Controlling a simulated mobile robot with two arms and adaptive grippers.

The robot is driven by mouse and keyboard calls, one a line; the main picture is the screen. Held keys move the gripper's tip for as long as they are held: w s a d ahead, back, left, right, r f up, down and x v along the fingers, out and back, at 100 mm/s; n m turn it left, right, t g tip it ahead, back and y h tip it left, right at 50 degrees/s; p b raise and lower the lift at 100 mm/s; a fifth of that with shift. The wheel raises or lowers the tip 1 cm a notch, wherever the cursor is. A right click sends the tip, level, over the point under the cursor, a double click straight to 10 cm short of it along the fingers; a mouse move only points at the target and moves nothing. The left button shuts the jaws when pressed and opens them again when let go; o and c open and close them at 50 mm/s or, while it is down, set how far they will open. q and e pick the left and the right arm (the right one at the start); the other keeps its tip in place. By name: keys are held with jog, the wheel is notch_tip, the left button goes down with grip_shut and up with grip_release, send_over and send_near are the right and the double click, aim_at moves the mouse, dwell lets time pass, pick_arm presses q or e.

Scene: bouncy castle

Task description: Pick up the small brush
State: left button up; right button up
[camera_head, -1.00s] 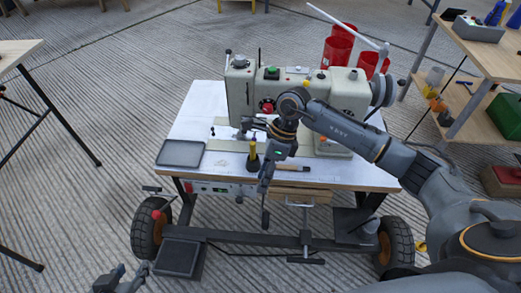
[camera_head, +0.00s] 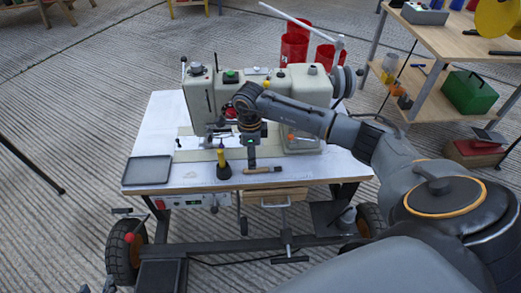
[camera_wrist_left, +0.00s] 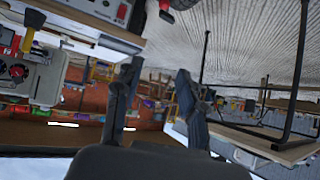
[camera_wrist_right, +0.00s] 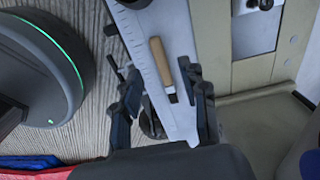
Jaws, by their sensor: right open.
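The small brush (camera_head: 258,170) has a wooden handle and a short dark end. It lies near the front edge of the white sewing-machine table (camera_head: 180,115). It also shows in the right wrist view (camera_wrist_right: 161,62), seen between the fingers. My right gripper (camera_head: 251,160) points down just behind the brush, open and empty; it also shows in the right wrist view (camera_wrist_right: 160,76). I cannot tell how far it is above the table.
A yellow-handled tool on a black base (camera_head: 222,165) stands just left of the brush. The sewing machine (camera_head: 215,95) is close behind my right gripper. A dark tray (camera_head: 147,170) lies on the table's left. A shelf (camera_head: 450,45) stands at the right.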

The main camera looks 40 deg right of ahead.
aim_at(259, 170)
jog(key=f, duration=0.2)
jog(key=f+b, duration=0.1)
jog(key=f, duration=0.1)
jog(key=shift+w+a+f+b, duration=0.1)
jog(key=shift+a+f+b, duration=0.1)
jog(key=shift+f+b, duration=0.15)
jog(key=shift+f, duration=0.3)
pick_arm(q)
jog(key=w+d+r+t+h, duration=0.1)
jog(key=w+d+r+t, duration=0.1)
jog(key=w+r+t, duration=0.2)
notch_tip(259, 170, up, 3)
jog(key=shift+w+f+t, duration=0.2)
jog(key=shift+w+t, duration=0.05)
jog(key=shift+t, duration=0.05)
jog(key=shift+d, duration=0.1)
pick_arm(e)
jog(key=shift+c, duration=0.5)
grip_shut()
